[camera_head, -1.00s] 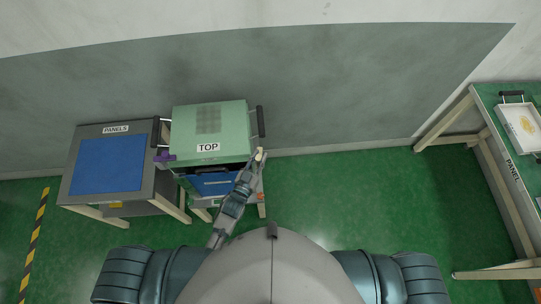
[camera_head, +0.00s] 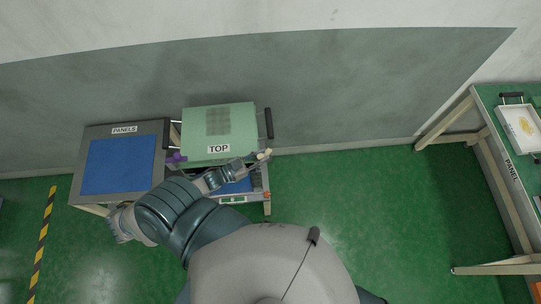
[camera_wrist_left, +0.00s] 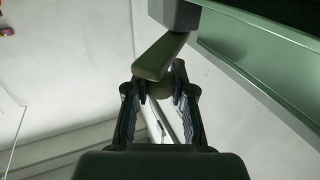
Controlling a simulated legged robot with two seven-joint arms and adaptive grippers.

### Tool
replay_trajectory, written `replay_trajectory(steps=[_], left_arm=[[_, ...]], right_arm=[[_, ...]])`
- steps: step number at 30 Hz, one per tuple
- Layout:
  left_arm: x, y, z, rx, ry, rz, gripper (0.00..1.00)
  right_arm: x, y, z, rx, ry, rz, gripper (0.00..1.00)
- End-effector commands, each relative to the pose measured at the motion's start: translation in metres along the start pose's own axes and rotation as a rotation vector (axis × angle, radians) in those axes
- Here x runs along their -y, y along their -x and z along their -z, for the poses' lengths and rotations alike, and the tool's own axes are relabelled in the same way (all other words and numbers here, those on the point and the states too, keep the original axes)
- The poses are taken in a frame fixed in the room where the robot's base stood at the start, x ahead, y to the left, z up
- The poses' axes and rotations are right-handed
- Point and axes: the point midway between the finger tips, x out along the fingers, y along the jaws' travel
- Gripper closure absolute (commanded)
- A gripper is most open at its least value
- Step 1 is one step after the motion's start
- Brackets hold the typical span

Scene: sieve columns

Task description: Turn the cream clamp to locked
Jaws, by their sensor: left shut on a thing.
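The cream clamp (camera_head: 266,153) is at the front right corner of the green box marked TOP (camera_head: 218,120). In the left wrist view its lever (camera_wrist_left: 158,58) runs from a grey block down between my fingers. My left gripper (camera_head: 256,163) reaches the clamp from the left, across the front of the box. In the left wrist view the gripper (camera_wrist_left: 160,88) is shut on the clamp's lever; the exact contact is partly hidden. I cannot tell the clamp's locked mark. My right gripper is not in view.
A purple clamp (camera_head: 176,157) is at the box's front left corner. Left of it stands a table marked PANELS with a blue sheet (camera_head: 115,165). Black handles flank the box. A far right table holds a white tray (camera_head: 520,128). Green floor between is clear.

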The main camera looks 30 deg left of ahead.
Motion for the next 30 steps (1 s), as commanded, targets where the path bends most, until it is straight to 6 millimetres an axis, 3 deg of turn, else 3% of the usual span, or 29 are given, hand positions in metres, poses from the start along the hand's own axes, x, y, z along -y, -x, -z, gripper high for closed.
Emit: replay_trajectory(steps=[16, 17, 20, 30], left_arm=[[0.0036, 0.007, -0.001, 0.003, 0.0, -0.014, 1.0], [0.0036, 0.0069, -0.0011, 0.003, 0.0, -0.014, 0.74], [0.0035, 0.0069, -0.001, 0.003, 0.0, -0.014, 0.5], [0.0031, 0.0092, -0.0009, 0.002, 0.0, -0.015, 0.5]], right_arm=[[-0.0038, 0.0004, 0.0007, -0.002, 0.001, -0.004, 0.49], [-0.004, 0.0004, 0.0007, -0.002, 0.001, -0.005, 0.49], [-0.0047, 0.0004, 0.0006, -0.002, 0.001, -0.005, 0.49], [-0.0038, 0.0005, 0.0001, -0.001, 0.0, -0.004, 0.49]])
